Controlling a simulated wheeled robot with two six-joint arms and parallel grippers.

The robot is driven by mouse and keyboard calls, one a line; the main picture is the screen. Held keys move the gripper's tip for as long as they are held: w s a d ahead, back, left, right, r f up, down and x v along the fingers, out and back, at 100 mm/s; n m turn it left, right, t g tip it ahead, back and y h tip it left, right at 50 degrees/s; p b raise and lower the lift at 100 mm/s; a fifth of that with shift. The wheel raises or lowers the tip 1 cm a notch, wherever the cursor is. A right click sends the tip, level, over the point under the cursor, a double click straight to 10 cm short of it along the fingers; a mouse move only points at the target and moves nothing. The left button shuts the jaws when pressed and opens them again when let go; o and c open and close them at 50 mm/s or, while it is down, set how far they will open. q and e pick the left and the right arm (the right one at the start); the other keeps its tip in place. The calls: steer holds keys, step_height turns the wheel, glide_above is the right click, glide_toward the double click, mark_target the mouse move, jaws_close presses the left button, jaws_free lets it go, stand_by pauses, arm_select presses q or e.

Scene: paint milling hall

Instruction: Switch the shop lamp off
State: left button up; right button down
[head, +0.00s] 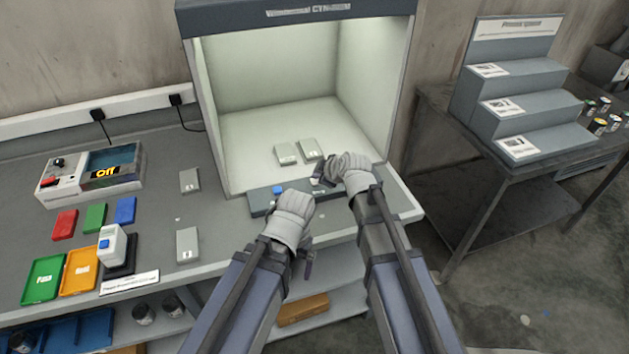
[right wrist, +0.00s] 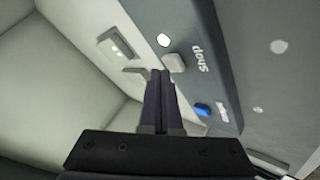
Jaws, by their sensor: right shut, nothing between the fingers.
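The light booth (head: 300,14) stands at the back of the bench, its inside lit pale. Its grey control bar (head: 260,203) runs along the front edge; the bar also shows in the right wrist view (right wrist: 190,25). On it, in the right wrist view, are a pale button (right wrist: 173,62) beside the word "Shop", a bright white round spot (right wrist: 163,40) and a blue button (right wrist: 202,109). My right gripper (right wrist: 160,74) is shut and empty, its tips close to the pale button; I cannot tell whether they touch. My left gripper (head: 308,264) hangs before the bench edge; its jaw opening is unclear.
Two grey blocks (head: 287,154) lie inside the booth. On the bench left are an instrument reading "OFF" (head: 106,173), coloured cards (head: 95,217), trays (head: 78,271) and a white device (head: 112,246). A side table (head: 440,110) with a stepped stand (head: 510,105) is at right.

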steer(key=shift+f+b, duration=0.45)
steer(key=shift+f, duration=0.05)
stand_by(0.4)
steer(key=shift+r, duration=0.1)
steer(key=shift+r+p, duration=0.85)
steer(key=shift+p, duration=0.1)
steer(key=shift+r, duration=0.1)
step_height(320, 180, up, 6)
steer(key=p, duration=0.6)
